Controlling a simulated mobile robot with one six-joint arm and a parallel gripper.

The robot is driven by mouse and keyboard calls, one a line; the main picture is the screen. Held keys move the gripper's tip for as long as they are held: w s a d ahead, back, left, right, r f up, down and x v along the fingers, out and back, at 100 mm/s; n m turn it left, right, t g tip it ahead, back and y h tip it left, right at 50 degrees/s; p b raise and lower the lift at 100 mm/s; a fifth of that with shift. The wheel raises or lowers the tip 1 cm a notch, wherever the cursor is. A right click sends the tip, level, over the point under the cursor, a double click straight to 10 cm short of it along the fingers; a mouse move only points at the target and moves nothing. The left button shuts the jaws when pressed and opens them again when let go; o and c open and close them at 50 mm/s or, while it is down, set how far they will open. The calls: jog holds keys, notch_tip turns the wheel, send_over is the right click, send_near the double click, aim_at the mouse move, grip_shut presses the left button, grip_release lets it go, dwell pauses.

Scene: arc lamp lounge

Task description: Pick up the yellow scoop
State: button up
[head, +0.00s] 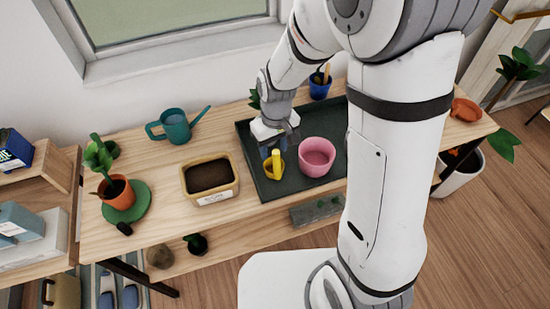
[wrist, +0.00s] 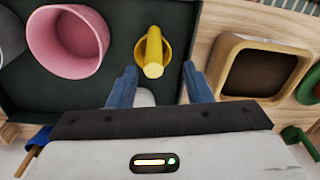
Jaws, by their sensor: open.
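The yellow scoop (head: 275,168) lies on the dark green tray (head: 262,139), with its handle pointing up. In the wrist view the yellow scoop (wrist: 154,52) shows its round bowl and its handle aimed toward the camera. My gripper (head: 270,148) is just above and behind the scoop in the head view. In the wrist view my gripper (wrist: 159,84) has its two blue fingers apart, one on each side of the scoop's handle in the picture. The jaws are open and hold nothing. I cannot tell how far above the handle the fingertips are.
A pink pot (head: 317,157) stands on the tray close to the right of the scoop. A soil-filled yellow box (head: 211,197) stands on the wooden bench left of the tray. A teal watering can (head: 176,127) is further back. My arm hides the tray's right part.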

aim_at(276, 163)
jog(key=shift+d+f+p, duration=0.15)
jog(key=shift+f+p, duration=0.15)
jog(key=shift+f, duration=1.55)
jog(key=shift+d+f+p, duration=0.15)
jog(key=shift+f+p, duration=0.15)
jog(key=shift+f, duration=1.55)
jog(key=shift+c, duration=0.5)
grip_shut()
